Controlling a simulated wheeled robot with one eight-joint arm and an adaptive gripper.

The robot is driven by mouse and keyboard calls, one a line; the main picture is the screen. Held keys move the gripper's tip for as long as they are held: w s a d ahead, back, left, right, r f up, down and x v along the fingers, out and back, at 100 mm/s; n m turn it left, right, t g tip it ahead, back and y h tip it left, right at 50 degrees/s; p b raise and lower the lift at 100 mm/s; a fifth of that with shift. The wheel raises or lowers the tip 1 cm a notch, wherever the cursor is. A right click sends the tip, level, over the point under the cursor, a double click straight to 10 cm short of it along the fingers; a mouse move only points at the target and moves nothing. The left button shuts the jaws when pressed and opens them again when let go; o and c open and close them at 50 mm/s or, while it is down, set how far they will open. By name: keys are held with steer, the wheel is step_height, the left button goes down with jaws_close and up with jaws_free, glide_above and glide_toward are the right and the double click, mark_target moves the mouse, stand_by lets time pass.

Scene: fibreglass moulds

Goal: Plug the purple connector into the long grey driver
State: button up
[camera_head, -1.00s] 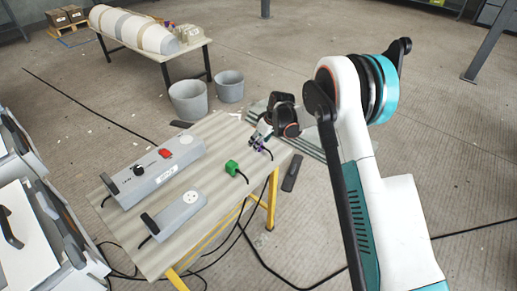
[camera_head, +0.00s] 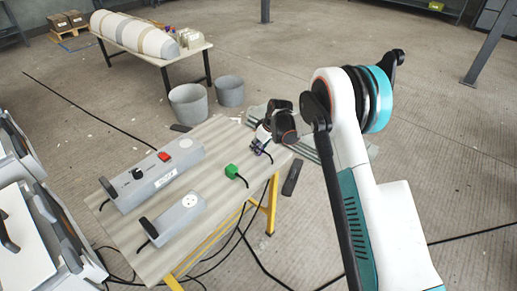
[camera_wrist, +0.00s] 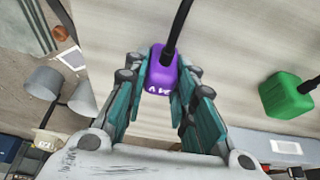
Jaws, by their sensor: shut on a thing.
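The purple connector (camera_wrist: 162,75) sits between my gripper's fingers in the wrist view, with its black cable running up and away. My gripper (camera_wrist: 160,88) is shut on it; in the head view my gripper (camera_head: 259,147) is at the right end of the table, where little of the connector shows. The long grey driver (camera_head: 155,175) lies along the table's far left side, with a red switch, a black knob and a socket on top. The shorter grey driver (camera_head: 176,222) lies nearer, with a round white socket.
A green connector (camera_head: 231,171) with a black cable lies on the table (camera_head: 220,142) between my gripper and the short driver; it also shows in the wrist view (camera_wrist: 287,95). Two grey buckets (camera_head: 189,104) stand behind. Cables trail on the floor.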

steer(key=shift+r, duration=0.15)
step_height(320, 180, up, 20)
steer(key=p, duration=0.6)
